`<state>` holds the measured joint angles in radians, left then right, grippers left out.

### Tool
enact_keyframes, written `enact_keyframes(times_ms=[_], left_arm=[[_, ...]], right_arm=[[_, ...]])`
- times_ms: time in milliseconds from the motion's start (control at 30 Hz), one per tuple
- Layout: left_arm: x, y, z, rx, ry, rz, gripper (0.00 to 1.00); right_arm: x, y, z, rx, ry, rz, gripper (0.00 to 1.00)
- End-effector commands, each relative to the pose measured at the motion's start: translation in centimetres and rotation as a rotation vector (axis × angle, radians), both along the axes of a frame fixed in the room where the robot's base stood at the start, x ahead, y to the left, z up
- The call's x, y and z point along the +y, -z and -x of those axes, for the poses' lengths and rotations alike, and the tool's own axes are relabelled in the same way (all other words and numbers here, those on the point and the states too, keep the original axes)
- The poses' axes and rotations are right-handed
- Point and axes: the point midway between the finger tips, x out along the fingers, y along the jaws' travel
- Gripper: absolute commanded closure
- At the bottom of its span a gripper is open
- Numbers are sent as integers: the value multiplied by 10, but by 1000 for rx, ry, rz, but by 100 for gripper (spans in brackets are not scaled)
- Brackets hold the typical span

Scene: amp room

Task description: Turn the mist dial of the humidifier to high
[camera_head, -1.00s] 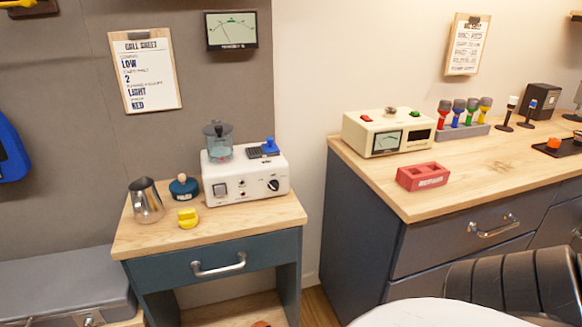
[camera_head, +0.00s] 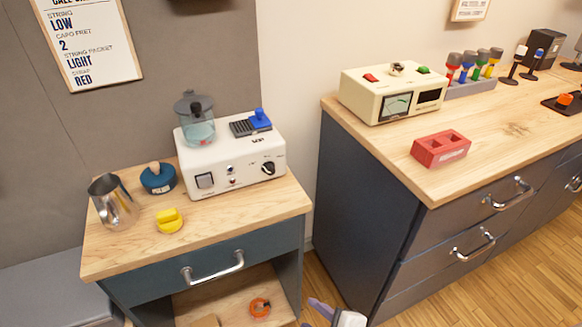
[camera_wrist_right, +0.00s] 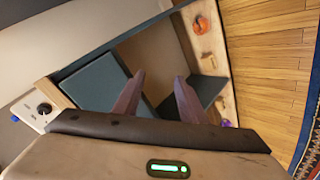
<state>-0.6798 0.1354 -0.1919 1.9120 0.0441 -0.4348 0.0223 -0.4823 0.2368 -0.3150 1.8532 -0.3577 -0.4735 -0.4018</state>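The humidifier looks to be the white box (camera_head: 235,162) with a clear, lidded water tank (camera_head: 196,122) on top, on the small wooden-topped cabinet. A black dial (camera_head: 268,168) sits at the right of its front face; its setting is too small to read. The dial also shows at the left edge of the right wrist view (camera_wrist_right: 44,108). My right gripper (camera_wrist_right: 158,82) is open and empty, its purple fingers apart in front of the cabinet. Its tip shows at the bottom of the head view (camera_head: 320,308), below and right of the humidifier, not touching it. My left gripper is not in view.
A metal pitcher (camera_head: 113,203), a blue round piece (camera_head: 157,179) and a yellow knob (camera_head: 169,221) stand left of and before the humidifier. The drawer handle (camera_head: 213,267) sticks out below. An orange ring (camera_head: 260,307) lies on the lower shelf. A larger counter (camera_head: 390,150) stands right.

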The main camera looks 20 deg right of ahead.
Motion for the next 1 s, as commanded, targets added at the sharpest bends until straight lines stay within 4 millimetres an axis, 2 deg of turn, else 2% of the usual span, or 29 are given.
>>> enact_keyframes(times_ms=[33, 100, 200, 300, 400, 500, 600, 767, 1000], left_arm=[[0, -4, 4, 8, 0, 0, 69], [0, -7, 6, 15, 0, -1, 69], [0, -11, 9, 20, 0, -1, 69], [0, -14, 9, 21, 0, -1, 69], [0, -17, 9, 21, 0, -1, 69], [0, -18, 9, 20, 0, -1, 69], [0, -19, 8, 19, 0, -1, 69], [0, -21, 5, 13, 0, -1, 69], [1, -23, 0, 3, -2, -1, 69]], right_arm=[[-5, -24, -31, -97, -144, 233, 62], [-12, -54, -67, -222, -332, 597, 62], [-19, -102, -112, -374, -535, 1110, 62], [-22, -148, -144, -474, -655, 1559, 62], [-20, -182, -163, -528, -711, 1891, 62], [-18, -201, -173, -548, -731, 2086, 62], [-17, -208, -181, -553, -735, 2163, 62], [-15, -210, -203, -552, -732, 2168, 62], [-12, -208, -248, -552, -733, 2163, 62]])
